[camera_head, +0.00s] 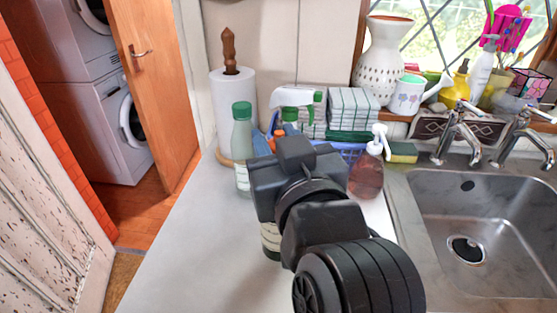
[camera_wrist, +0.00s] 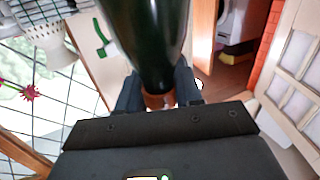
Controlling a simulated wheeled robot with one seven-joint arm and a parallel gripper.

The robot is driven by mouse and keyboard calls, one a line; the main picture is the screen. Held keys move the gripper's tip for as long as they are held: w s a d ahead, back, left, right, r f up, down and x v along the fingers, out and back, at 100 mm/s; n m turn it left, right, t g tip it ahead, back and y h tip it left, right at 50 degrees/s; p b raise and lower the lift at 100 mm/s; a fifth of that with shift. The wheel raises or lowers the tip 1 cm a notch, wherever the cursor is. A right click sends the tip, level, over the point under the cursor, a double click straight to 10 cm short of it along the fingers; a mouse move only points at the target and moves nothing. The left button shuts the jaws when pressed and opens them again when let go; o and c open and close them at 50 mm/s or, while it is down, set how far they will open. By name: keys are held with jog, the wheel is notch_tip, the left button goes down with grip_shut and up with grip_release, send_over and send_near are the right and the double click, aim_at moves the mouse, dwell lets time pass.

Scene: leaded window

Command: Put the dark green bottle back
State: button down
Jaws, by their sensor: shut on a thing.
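The dark green bottle (camera_wrist: 150,40) fills the top middle of the wrist view, with a brown-orange band at its narrow end. My gripper (camera_wrist: 158,92) is shut on that narrow end, one finger on each side. In the head view my gripper (camera_head: 283,165) is over the pale counter, and my own wrist hides most of the bottle. Only a lower part with a pale label (camera_head: 270,240) shows below it, at the left side of my wrist. I cannot tell whether its base touches the counter.
A pale green bottle (camera_head: 242,150) and a paper towel roll (camera_head: 233,105) stand behind to the left. A spray bottle (camera_head: 292,98), a blue basket (camera_head: 350,152) and a pink soap dispenser (camera_head: 366,172) are behind. The sink (camera_head: 490,215) is right. The front-left counter (camera_head: 200,255) is clear.

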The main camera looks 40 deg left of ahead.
jog(key=shift+f, duration=1.75)
jog(key=shift+f, duration=0.15)
jog(key=c, duration=0.8)
grip_release()
jog(key=shift+o, duration=0.2)
jog(key=b+v, duration=0.1)
jog(key=v, duration=1.1)
jog(key=shift+b, duration=0.3)
